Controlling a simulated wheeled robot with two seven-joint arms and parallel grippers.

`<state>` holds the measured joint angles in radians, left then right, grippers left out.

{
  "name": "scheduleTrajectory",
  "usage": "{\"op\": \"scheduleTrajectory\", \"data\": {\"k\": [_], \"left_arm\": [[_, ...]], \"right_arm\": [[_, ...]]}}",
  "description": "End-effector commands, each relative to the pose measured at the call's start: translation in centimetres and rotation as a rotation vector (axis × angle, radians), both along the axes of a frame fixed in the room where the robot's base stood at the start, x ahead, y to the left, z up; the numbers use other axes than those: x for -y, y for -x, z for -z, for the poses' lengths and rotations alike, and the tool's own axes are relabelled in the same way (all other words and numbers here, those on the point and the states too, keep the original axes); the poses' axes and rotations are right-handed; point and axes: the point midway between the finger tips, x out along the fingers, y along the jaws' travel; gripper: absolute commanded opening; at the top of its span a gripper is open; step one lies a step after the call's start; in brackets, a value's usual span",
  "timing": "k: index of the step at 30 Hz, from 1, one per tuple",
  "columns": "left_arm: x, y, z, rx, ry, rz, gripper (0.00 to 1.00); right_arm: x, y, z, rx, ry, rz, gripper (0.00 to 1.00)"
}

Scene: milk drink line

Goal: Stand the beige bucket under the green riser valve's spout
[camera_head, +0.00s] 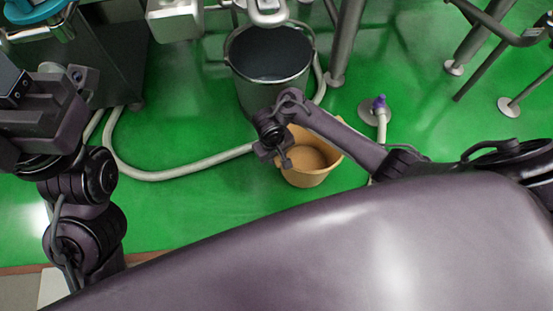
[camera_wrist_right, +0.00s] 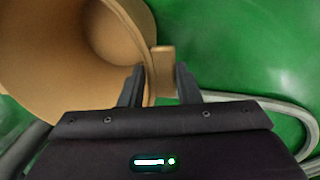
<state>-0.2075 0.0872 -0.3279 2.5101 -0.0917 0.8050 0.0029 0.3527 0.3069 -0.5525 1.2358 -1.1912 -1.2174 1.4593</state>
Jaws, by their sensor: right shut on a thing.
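The beige bucket (camera_head: 308,172) is in the lower middle of the head view, with its opening facing up. In the right wrist view the beige bucket (camera_wrist_right: 70,50) fills the upper left. My right gripper (camera_head: 283,160) is shut on its rim, at a small tab between the fingers (camera_wrist_right: 160,85). I cannot tell whether the bucket touches the floor. My left gripper (camera_head: 35,115) is at the left edge, its fingers not visible. I cannot make out a green riser valve or its spout.
A large grey bucket (camera_head: 270,85) stands just behind the beige one. A pale hose (camera_head: 170,175) curves over the green floor on the left. A floor riser with a purple handle (camera_head: 380,103) stands at the right. Metal legs (camera_head: 345,45) stand at the back right.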

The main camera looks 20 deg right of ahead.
Motion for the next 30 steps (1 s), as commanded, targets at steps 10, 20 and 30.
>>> {"op": "scheduleTrajectory", "data": {"k": [10, 20, 30], "left_arm": [[0.1, 0.1, 0.3, 0.013, -0.001, 0.000, 0.36], [0.1, 0.1, 0.3, 0.016, -0.001, 0.000, 0.36], [0.0, 0.0, -0.1, 0.001, -0.002, -0.001, 0.36]], "right_arm": [[0.0, -0.1, 1.0, 0.002, 0.001, 0.001, 0.00], [0.0, 0.0, 1.3, 0.000, 0.000, 0.001, 0.52], [-0.1, 0.0, 0.1, 0.001, -0.001, 0.000, 0.52]]}}
